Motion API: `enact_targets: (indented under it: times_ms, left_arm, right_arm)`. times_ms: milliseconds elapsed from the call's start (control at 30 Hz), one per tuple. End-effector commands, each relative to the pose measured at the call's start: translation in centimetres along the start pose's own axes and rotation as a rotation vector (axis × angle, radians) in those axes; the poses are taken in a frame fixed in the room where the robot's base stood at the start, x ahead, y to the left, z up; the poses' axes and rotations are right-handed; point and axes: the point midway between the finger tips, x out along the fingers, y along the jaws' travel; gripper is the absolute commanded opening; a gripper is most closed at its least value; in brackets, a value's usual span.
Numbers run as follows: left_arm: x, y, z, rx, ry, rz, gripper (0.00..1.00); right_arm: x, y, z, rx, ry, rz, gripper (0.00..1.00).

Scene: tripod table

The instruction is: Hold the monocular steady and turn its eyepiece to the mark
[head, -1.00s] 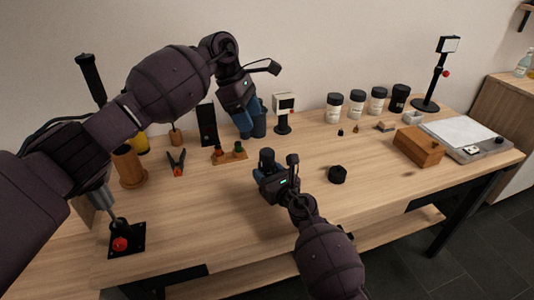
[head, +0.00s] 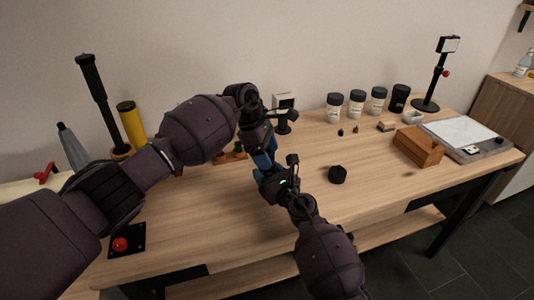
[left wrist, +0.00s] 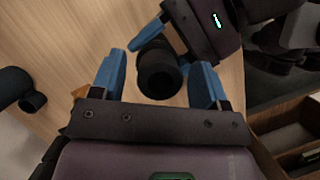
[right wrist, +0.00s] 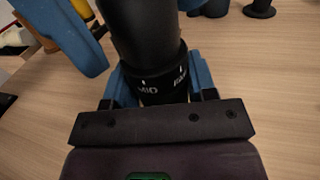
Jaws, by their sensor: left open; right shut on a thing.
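The monocular is a black upright cylinder, seen in the right wrist view (right wrist: 148,40) with a lettered ring (right wrist: 160,86) bearing white ticks and words. My right gripper (right wrist: 158,78) is shut around its lower part. In the left wrist view the monocular (left wrist: 158,72) shows end-on, its dark round eyepiece facing the camera. My left gripper (left wrist: 161,64) is open, with one blue finger on each side of the eyepiece and gaps visible. In the head view my left gripper (head: 264,160) is just above my right gripper (head: 273,182), and the monocular is mostly hidden.
A black round cap (head: 338,174) lies on the table (head: 220,225) to the right. A wooden box (head: 418,147), white-labelled jars (head: 356,103) and a white board (head: 462,133) stand further right. A red-knobbed black base (head: 122,244) is at the front left. The front middle is clear.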

Motion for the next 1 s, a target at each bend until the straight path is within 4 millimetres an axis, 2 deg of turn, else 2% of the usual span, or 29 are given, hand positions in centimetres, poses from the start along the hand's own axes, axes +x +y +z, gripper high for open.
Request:
enact_targets:
  times_ms: [300, 633, 1000]
  left_arm:
    - [0.24, 0.0, -0.02, -0.001, 0.0, 0.0, 0.68]
    - [0.22, 0.0, -0.02, -0.001, 0.0, 0.0, 0.19]
    - [0.13, 0.05, -0.16, -0.064, 0.004, 0.029, 0.19]
  right_arm:
    - [0.0, -0.01, 0.0, 0.0, 0.0, 0.0, 0.2]
    - [0.0, -0.02, 0.0, 0.0, 0.0, 0.0, 0.2]
    - [-0.01, -0.03, 0.0, 0.0, 0.0, 0.0, 0.2]
